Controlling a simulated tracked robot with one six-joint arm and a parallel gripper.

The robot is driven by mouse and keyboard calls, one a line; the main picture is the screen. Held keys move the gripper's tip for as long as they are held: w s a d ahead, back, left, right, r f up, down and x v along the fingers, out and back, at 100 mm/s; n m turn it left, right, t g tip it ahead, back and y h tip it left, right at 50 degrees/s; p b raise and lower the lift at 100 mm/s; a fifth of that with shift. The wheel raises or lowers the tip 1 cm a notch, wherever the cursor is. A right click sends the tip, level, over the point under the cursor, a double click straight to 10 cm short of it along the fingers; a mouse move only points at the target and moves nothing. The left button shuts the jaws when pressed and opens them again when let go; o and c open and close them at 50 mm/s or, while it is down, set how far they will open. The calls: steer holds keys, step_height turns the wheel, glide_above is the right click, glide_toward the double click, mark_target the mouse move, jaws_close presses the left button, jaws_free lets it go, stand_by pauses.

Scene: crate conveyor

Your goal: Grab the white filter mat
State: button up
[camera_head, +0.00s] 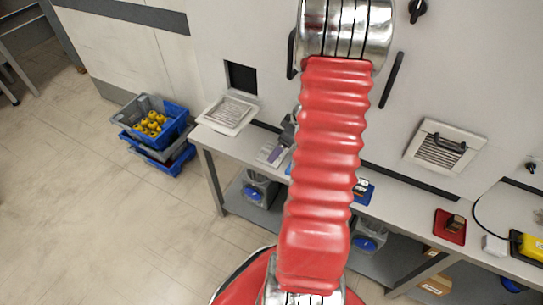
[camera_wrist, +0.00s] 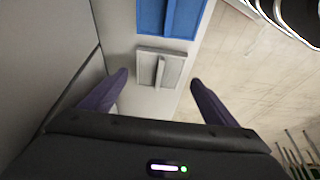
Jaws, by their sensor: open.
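The white filter mat (camera_wrist: 147,71) lies on the bench in the wrist view, a pale square piece with a raised bar across its middle. My gripper (camera_wrist: 159,77) is open, with its two purple fingers apart, one to the left and one to the right of the mat. The mat appears to lie beyond the fingertips; the fingers do not visibly touch it. In the head view my arm hides most of the gripper and much of this part of the bench.
A blue tray (camera_wrist: 168,18) lies just beyond the mat. A second grille (camera_head: 443,147) is on the wall at right. Crates (camera_head: 160,118) with yellow items stand left of the bench (camera_head: 225,147). Floor is clear at left.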

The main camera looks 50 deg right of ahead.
steer(key=shift+w+a, duration=0.15)
steer(key=shift+w, duration=0.25)
steer(key=shift+w+f, duration=0.2)
steer(key=shift+f, duration=0.1)
steer(key=shift+x, duration=2.2)
steer(key=c, duration=0.8)
